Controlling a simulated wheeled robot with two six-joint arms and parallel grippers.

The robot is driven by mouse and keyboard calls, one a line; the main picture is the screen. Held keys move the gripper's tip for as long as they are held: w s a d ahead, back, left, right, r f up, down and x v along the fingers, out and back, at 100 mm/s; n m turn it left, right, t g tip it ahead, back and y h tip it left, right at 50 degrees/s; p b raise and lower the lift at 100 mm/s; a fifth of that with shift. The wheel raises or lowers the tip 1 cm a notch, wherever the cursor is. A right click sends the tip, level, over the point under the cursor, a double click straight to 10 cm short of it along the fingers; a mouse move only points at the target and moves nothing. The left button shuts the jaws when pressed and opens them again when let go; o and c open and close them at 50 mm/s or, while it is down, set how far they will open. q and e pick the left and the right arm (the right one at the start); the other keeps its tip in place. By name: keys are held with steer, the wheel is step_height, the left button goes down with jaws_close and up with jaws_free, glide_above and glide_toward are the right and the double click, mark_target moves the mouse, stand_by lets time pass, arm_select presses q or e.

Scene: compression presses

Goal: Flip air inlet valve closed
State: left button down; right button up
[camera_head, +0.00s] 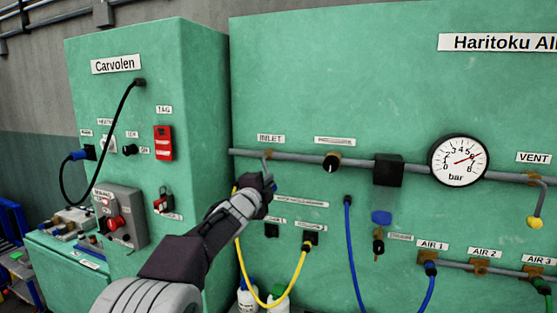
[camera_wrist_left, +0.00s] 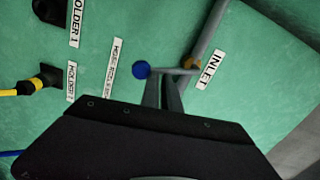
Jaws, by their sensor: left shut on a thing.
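The air inlet valve lever (camera_head: 267,161) hangs down from the horizontal grey pipe, below the INLET label (camera_head: 271,138). My left gripper (camera_head: 269,182) is at the lower end of this lever and covers its tip in the head view. In the left wrist view the lever's round blue knob (camera_wrist_left: 141,69) shows just beyond the fingers, and the lever runs across the fingertips to the brass-coloured valve body (camera_wrist_left: 192,62). My left gripper (camera_wrist_left: 163,80) is shut on the lever close to the knob. The lever stands across the pipe, not along it. My right gripper is out of view.
A pressure gauge (camera_head: 458,161) and a black box (camera_head: 388,171) sit on the pipe to the right. A yellow hose (camera_head: 240,240) hangs close to my left forearm. The green Carvolen cabinet (camera_head: 200,100) stands to the left.

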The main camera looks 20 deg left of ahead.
arm_select(q)
steer(key=shift+a+f+m+b, duration=0.15)
steer(key=shift+a+m+b, duration=0.5)
steer(key=shift+m, duration=0.45)
stand_by(0.4)
stand_by(0.4)
